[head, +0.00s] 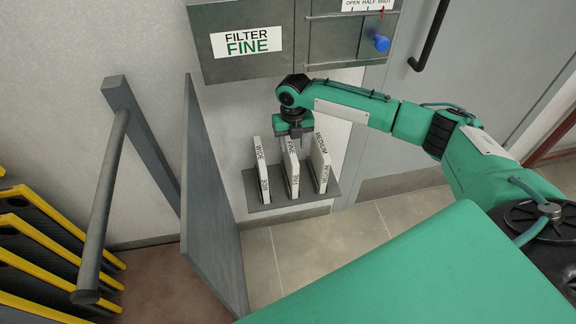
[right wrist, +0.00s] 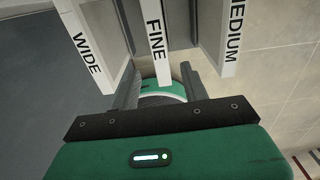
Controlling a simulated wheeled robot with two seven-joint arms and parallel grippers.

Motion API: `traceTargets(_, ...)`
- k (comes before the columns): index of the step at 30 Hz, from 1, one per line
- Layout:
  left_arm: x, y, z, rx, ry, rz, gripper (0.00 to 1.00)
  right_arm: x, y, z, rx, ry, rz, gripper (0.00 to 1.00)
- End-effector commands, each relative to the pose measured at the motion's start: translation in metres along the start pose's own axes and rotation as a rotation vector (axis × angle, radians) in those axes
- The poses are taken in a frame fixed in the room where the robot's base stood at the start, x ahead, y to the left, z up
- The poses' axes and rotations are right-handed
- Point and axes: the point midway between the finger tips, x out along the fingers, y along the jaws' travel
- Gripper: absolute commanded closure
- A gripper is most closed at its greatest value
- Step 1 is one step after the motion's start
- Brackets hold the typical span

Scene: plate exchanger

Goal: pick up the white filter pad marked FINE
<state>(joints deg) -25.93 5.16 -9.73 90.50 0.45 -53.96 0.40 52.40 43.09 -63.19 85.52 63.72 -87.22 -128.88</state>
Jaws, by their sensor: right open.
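The white filter pad marked FINE (head: 290,172) stands upright in the middle of three pads on a small grey shelf (head: 262,206). In the right wrist view the FINE pad (right wrist: 156,30) is in the centre, its lower end between the two finger lines. My right gripper (head: 291,134) is open at the top end of the FINE pad; in the right wrist view its fingers (right wrist: 160,88) are spread on either side of that pad. I cannot tell whether they touch it. My left gripper is not in view.
The WIDE pad (head: 261,172) stands close on the left and the MEDIUM pad (head: 320,163) close on the right. A grey cabinet labelled FILTER FINE (head: 245,42) hangs above. A grey panel (head: 208,200) stands left of the shelf, with yellow-edged plates (head: 40,240) beyond.

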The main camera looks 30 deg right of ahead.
Motion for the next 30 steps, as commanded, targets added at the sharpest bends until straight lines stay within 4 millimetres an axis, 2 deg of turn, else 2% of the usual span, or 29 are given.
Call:
traceTargets(3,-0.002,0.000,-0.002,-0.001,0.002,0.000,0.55,0.026,0.000,-0.001,0.001,0.002,-0.002,0.55)
traceTargets(6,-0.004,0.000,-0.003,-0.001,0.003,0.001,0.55,0.040,0.001,0.000,0.001,0.001,0.000,0.55)
traceTargets(14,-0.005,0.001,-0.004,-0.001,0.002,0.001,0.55,0.060,0.000,0.002,0.002,0.001,-0.001,0.55)
traceTargets(21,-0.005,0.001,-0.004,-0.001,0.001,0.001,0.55,0.095,0.000,0.008,0.002,0.001,-0.001,0.55)
traceTargets(25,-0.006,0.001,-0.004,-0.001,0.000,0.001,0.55,0.104,-0.001,0.008,0.001,-0.001,-0.001,0.55)
traceTargets(30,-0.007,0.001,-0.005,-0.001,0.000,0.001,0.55,0.105,-0.001,0.008,0.001,-0.001,-0.001,0.55)
